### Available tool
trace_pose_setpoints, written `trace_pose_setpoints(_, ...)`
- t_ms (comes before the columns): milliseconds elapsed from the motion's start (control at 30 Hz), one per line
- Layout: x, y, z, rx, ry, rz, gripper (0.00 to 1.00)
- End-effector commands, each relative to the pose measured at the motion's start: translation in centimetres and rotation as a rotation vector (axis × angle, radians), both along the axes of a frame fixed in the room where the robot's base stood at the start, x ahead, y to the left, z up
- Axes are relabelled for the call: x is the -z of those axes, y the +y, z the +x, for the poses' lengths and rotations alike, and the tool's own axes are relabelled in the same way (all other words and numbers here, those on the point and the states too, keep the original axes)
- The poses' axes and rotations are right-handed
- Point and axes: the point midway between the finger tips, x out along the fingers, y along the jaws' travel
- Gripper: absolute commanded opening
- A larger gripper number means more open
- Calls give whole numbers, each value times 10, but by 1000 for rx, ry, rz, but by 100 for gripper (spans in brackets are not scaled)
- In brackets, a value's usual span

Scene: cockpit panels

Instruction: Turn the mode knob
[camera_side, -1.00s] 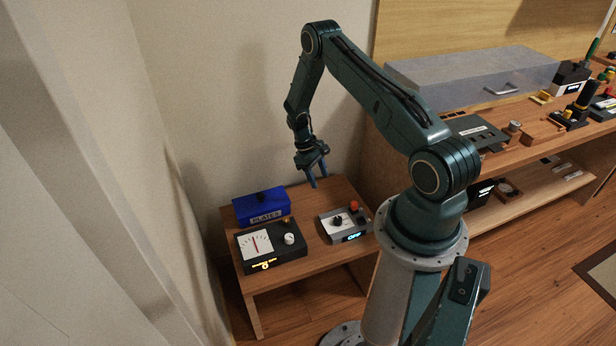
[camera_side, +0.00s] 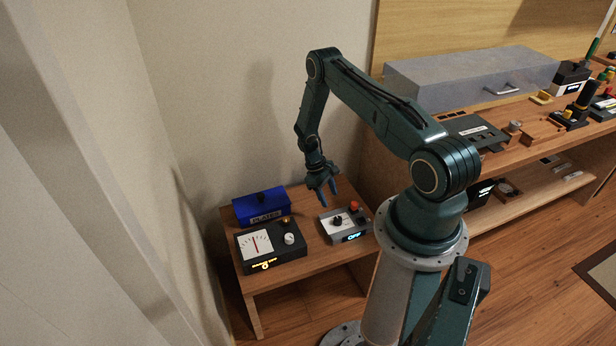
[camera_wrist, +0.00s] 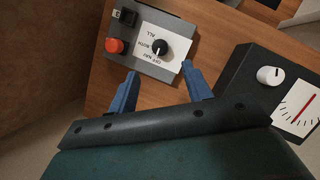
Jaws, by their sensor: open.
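The mode knob (camera_wrist: 159,47) is a round black knob on a white plate with printed position labels, part of a grey box (camera_side: 345,239). I see no contact with the knob.
A red button (camera_wrist: 116,46) and a black switch (camera_wrist: 126,16) sit beside the knob. A black meter box (camera_side: 272,256) with a white knob (camera_side: 289,239) stands to the left. A blue PLATES box (camera_side: 262,206) is behind it. The small wooden table (camera_side: 305,268) holds them.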

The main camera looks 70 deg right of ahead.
Motion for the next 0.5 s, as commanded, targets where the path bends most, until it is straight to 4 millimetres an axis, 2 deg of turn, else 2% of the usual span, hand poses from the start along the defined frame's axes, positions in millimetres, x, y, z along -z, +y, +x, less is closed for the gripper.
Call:
trace_pose_setpoints(100, 18, 2, -8, 1, 2, 2, 50)
trace_pose_setpoints(500, 69, 4, -29, 1, 1, 1, 50)
